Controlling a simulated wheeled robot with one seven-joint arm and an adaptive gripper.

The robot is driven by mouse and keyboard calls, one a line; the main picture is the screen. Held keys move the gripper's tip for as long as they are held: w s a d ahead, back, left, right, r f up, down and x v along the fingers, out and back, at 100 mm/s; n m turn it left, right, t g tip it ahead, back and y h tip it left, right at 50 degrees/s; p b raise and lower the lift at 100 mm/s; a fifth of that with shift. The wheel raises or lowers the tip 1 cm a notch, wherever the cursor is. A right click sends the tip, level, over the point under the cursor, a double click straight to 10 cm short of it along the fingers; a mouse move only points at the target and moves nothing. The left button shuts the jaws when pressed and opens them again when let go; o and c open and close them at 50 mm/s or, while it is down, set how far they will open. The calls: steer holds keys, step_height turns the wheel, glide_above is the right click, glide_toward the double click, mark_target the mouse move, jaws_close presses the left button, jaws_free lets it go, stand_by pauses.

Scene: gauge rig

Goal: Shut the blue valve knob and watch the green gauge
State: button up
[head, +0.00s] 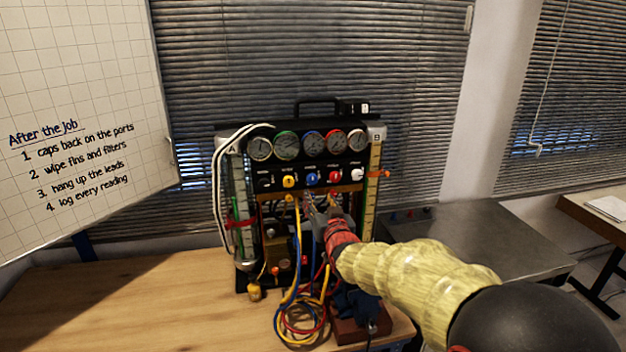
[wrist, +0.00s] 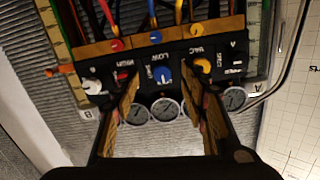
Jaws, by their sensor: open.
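The blue valve knob (head: 311,179) is on the rig's black panel, between a yellow and a red knob. In the wrist view, where the panel appears upside down, the blue knob (wrist: 162,76) lies ahead, between the lines of my two fingers. My gripper (head: 312,207) is open and empty, just below the blue knob in the head view. In the wrist view my gripper (wrist: 167,92) has its fingers well apart, and I see no contact with the knob. The green-rimmed gauge (head: 286,145) is second from left in the top row; its reading is too small to tell.
The yellow knob (head: 288,181), red knob (head: 333,177) and white knob (head: 357,173) sit close beside the blue one. Coloured hoses (head: 298,318) hang and coil below. The wooden bench (head: 150,300) is clear at left. A whiteboard (head: 80,90) stands at left.

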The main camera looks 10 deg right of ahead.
mark_target(313, 181)
steer(key=shift+t, duration=0.4)
steer(key=w, duration=0.2)
steer(key=w+r, duration=0.1)
steer(key=w, duration=0.3)
steer(key=shift+w+r+b, duration=0.15)
steer(key=shift+r+b, duration=0.1)
steer(key=shift+b, duration=0.05)
steer(key=shift+w+r, duration=0.1)
steer(key=shift+w, duration=0.55)
jaws_close()
